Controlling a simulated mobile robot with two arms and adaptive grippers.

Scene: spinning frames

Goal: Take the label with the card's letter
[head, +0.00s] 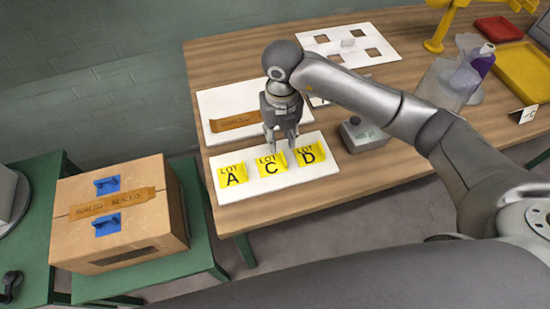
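Three yellow labels lie in a row on a white board (262,190): LOT A (231,175), LOT C (271,164) and LOT D (308,155). My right gripper (281,143) points down over the board, with its fingertips apart and nothing between them. It is just behind the C and D labels in the picture; I cannot tell whether it touches them. A small white card (523,114) stands at the table's right side; its dark letter is too small to read surely. My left gripper is not in view.
Behind the labels lies a white board with a brown strip (236,121). A grey block (363,135) sits right of the labels. A cardboard box (120,240) with blue clips stands on a green table at left. Red (498,29) and yellow (522,70) trays are far right.

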